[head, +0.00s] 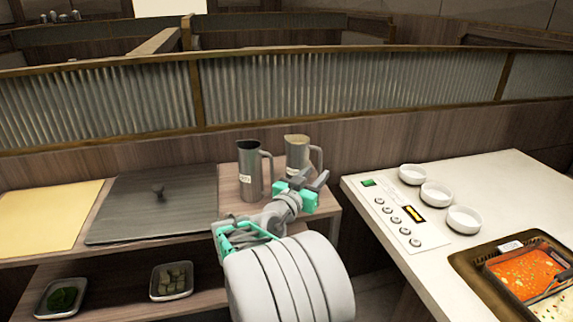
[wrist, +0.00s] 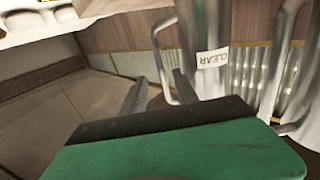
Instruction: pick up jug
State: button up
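Two metal jugs stand on the wooden shelf top: a darker grey jug (head: 250,172) with a pale label and a lighter jug (head: 297,152) just right of it, its handle on the right. My gripper (head: 312,180) is in front of the lighter jug and hides its lower part. In the wrist view, a jug (wrist: 205,35) with a label reading CLEAR is close ahead. Its handle (wrist: 158,60) shows between my gripper's fingers (wrist: 160,80), which are apart and hold nothing. A second jug (wrist: 300,90) is partly visible at the right edge.
A white counter (head: 400,262) at the right carries several white bowls (head: 436,193), a control panel and a food tray (head: 484,268). A dark lidded board (head: 150,222) and a yellow board (head: 45,218) lie left of the jugs. A ribbed-glass partition (head: 350,88) stands behind.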

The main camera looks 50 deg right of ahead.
aim_at(321, 166)
jog(key=x, duration=0.3)
jog(key=p+x, duration=0.1)
jog(key=x, duration=0.3)
jog(key=shift+w+d+r, duration=0.1)
jog(key=shift+w+d, duration=0.05)
jog(key=shift+w, duration=0.1)
jog(key=shift+c, duration=0.5)
grip_shut()
dwell(0.4)
jog(key=shift+r, duration=0.15)
